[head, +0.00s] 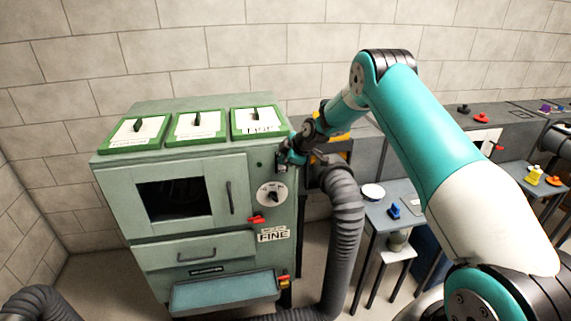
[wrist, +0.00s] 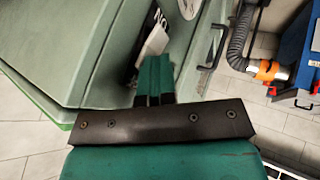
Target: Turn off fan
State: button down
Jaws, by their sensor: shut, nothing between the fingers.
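The green cabinet machine (head: 190,235) stands at the left in the head view, with a dark window in its door. A round white dial (head: 262,201) with a black knob is on its front right. A red lever (head: 257,219) is below the dial. My gripper (head: 284,163) is shut and empty at the cabinet's upper right front edge, just above the dial. In the wrist view, the gripper's closed green fingers (wrist: 153,70) are beside a white plate (wrist: 155,40) with partly hidden black lettering. I cannot tell whether they touch it. Nothing in view is clearly marked as a fan switch.
A thick grey hose (head: 343,215) runs down right of the cabinet. Three green-framed panels (head: 197,126) are on its top. Small tables (head: 403,219) with loose items stand to the right. Floor at the left is partly clear.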

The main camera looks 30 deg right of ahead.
jog(key=shift+r, duration=0.75)
jog(key=a+b+v, duration=0.1)
jog(key=b+v, duration=0.3)
jog(key=v, duration=0.8)
jog(key=shift+s, duration=0.3)
